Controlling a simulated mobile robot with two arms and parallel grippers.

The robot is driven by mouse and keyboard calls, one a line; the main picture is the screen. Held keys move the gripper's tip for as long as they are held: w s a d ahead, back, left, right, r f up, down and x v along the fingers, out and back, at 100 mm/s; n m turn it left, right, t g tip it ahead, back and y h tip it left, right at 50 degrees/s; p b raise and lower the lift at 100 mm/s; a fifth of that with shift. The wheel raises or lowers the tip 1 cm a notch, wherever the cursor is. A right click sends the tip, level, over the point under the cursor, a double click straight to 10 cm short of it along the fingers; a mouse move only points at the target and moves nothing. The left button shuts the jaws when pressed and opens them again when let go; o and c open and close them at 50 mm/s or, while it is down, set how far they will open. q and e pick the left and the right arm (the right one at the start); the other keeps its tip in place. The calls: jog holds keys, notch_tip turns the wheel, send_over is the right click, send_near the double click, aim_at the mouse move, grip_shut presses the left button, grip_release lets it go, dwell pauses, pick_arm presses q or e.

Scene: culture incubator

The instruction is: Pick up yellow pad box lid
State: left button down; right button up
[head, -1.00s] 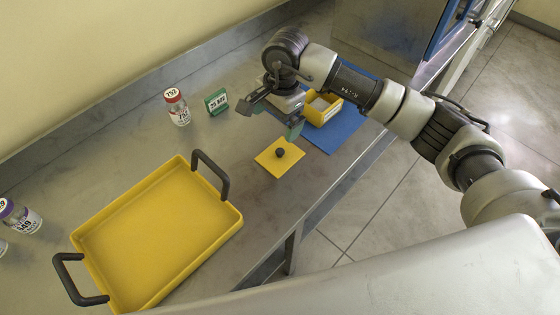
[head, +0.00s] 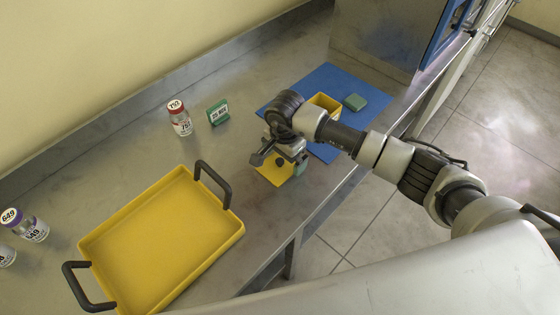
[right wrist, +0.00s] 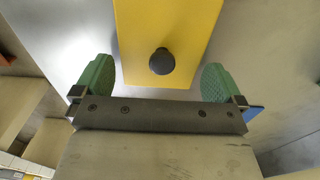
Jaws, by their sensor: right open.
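The yellow pad box lid (head: 268,172) is a flat yellow square lying on the metal bench, partly hidden under my right gripper in the head view. In the right wrist view the lid (right wrist: 184,28) shows with its round black knob (right wrist: 162,61). My right gripper (right wrist: 158,85) is open above the lid, with its green fingertips apart on the two sides of the knob and not touching it. In the head view the right gripper (head: 280,162) hangs over the lid. My left gripper is not in view.
A yellow tray (head: 160,240) with black handles lies at left. Labelled bottles (head: 180,120) and a green sign (head: 218,113) stand farther back.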

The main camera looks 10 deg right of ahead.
jog(key=shift+f, duration=0.3)
jog(key=c, duration=0.6)
jog(key=shift+r, duration=0.1)
